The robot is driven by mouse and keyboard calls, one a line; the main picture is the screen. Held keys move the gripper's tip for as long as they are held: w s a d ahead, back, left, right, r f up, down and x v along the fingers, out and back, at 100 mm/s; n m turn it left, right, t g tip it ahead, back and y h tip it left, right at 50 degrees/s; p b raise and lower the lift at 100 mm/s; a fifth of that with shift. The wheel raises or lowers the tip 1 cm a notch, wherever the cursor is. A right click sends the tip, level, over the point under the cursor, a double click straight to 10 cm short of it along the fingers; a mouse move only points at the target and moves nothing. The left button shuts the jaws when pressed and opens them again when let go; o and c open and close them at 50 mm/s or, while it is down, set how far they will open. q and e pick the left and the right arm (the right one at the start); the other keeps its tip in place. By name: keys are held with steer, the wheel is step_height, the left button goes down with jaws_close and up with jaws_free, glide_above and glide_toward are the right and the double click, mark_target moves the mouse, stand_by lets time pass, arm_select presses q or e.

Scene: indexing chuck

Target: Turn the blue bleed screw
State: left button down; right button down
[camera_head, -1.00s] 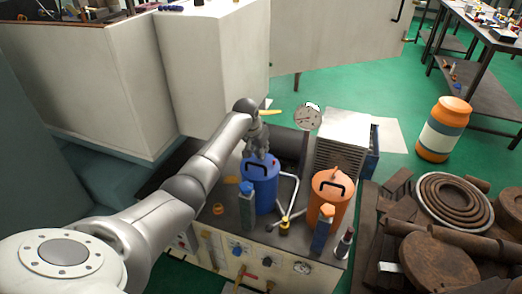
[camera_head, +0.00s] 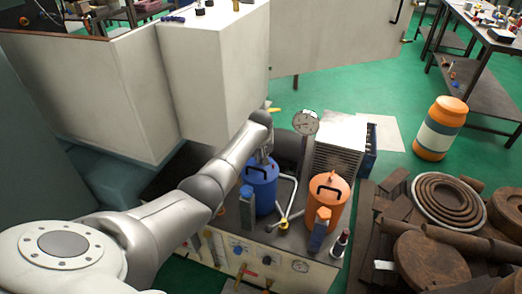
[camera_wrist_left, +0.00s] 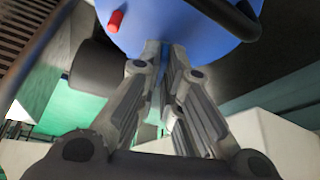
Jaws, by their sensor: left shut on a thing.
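The blue canister (camera_head: 262,193) stands upright on the bench unit, with a dark handle on its lid. My left gripper (camera_head: 262,158) reaches down to the top of this canister from behind. In the left wrist view the blue canister (camera_wrist_left: 180,28) fills the top, with a red knob (camera_wrist_left: 115,20) at its left. My left gripper's fingers (camera_wrist_left: 165,50) are close together against the blue lid. A little blue shows between them; the fingers hide most of the bleed screw they are shut on. My right gripper is not in view.
An orange canister (camera_head: 325,205) stands right of the blue one, with a metal-framed valve between them. A round gauge (camera_head: 305,123) and a finned block (camera_head: 340,145) stand behind. Rusty metal parts (camera_head: 435,265) lie at the right. A large white cabinet (camera_head: 205,75) rises close behind my arm.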

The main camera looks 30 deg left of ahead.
arm_select(q)
steer(key=shift+w+d+n+g, duration=0.1)
steer(key=shift+n+g, duration=0.2)
steer(key=shift+n, duration=0.6)
steer(key=n+y+b, duration=0.1)
steer(key=n, duration=0.1)
steer(key=shift+f+n+g+b, duration=0.15)
steer(key=shift+n+g+b, duration=0.25)
steer(key=n+g+b, duration=0.1)
steer(key=n+b, duration=0.2)
steer(key=shift+w+y, duration=0.1)
steer(key=shift+y, duration=0.3)
steer(key=shift+n+g+b, duration=0.3)
steer(key=shift+n+b, duration=0.5)
steer(key=shift+b, duration=0.45)
steer(key=shift+r, duration=0.2)
steer(key=c, duration=1.6)
jaws_free()
steer(key=w+v, duration=0.1)
steer(key=v, duration=1.1)
steer(key=shift+s+d, duration=0.15)
steer(key=shift+s, duration=0.3)
